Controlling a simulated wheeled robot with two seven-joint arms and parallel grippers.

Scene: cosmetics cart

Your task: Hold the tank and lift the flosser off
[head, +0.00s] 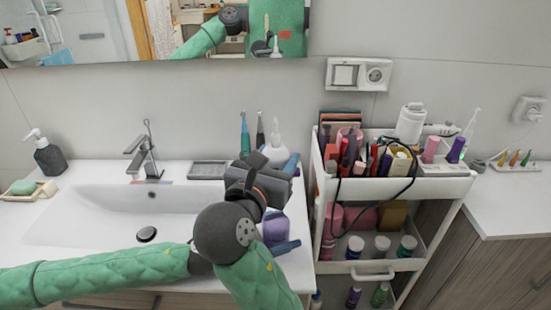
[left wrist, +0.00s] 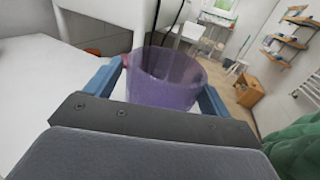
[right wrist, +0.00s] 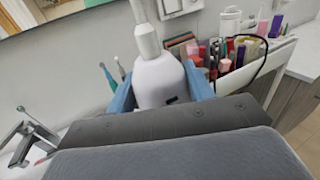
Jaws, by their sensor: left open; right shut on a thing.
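The tank, a translucent purple cup (head: 275,229), is low at the counter's right part. My left gripper (head: 279,233) is open, with a blue finger on each side of it. In the left wrist view the tank (left wrist: 165,82) shows a bare open rim between the fingers; contact is unclear. The white flosser (head: 276,151), a rounded body with a narrow nozzle, is upright above and apart from the tank. My right gripper (head: 268,160) is shut on its body, which also shows in the right wrist view (right wrist: 158,85). The gripper hides the flosser's lower end.
The sink (head: 100,215) is left of the grippers. A white cart (head: 385,265) full of cosmetics stands close on the right, with a dark cable hanging over it. The mirror and wall are behind.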

